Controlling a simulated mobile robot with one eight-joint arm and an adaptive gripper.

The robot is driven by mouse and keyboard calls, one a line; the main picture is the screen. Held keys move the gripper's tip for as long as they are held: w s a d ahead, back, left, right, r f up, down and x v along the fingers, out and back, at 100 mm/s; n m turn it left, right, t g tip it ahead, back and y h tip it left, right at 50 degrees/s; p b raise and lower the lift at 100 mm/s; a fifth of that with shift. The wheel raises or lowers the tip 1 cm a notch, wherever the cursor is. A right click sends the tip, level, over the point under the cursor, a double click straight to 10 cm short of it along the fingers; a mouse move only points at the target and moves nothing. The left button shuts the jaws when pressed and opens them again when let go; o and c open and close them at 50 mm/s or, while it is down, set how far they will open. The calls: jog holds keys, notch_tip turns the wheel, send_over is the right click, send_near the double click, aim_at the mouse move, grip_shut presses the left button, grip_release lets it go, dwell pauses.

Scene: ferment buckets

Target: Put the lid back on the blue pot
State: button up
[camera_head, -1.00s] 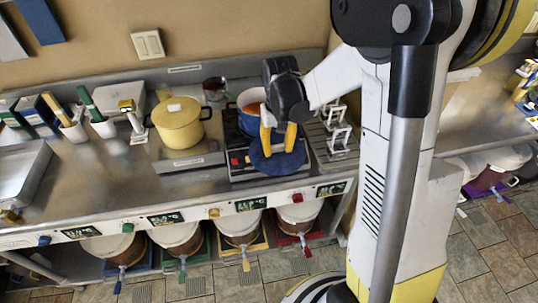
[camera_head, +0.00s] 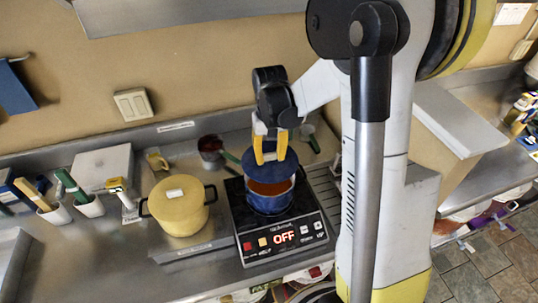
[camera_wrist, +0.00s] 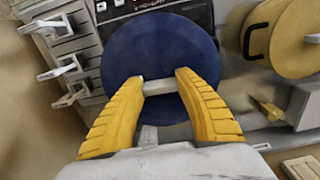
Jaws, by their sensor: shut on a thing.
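The blue pot (camera_head: 268,204) stands on the black hotplate, with orange-red contents showing at the near side of its open mouth. My gripper (camera_head: 270,160) is above the pot. Its yellow fingers are shut on the light bar handle (camera_wrist: 158,87) of the round blue lid (camera_head: 250,160). The lid is held over the far part of the pot's mouth, apart from the near rim. In the wrist view the lid (camera_wrist: 150,45) fills the middle and hides the pot.
A yellow lidded pot (camera_head: 180,212) stands left of the hotplate (camera_head: 262,256), whose display reads OFF. A dark red-filled cup (camera_head: 211,148) is behind. White racks (camera_wrist: 65,68) show beside the lid in the wrist view. The wall is close behind.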

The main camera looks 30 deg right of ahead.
notch_tip(320, 180, down, 6)
jog(key=b, duration=0.3)
jog(key=shift+w+r+b, duration=0.1)
jog(key=shift+r+b, duration=0.1)
jog(key=shift+b, duration=0.2)
dwell(1.3)
jog(key=shift+f+b, duration=0.15)
jog(key=shift+b, duration=0.55)
dwell(0.5)
dwell(0.3)
jog(key=o, duration=1.4)
jog(key=shift+c, duration=0.2)
jog(key=o, duration=0.5)
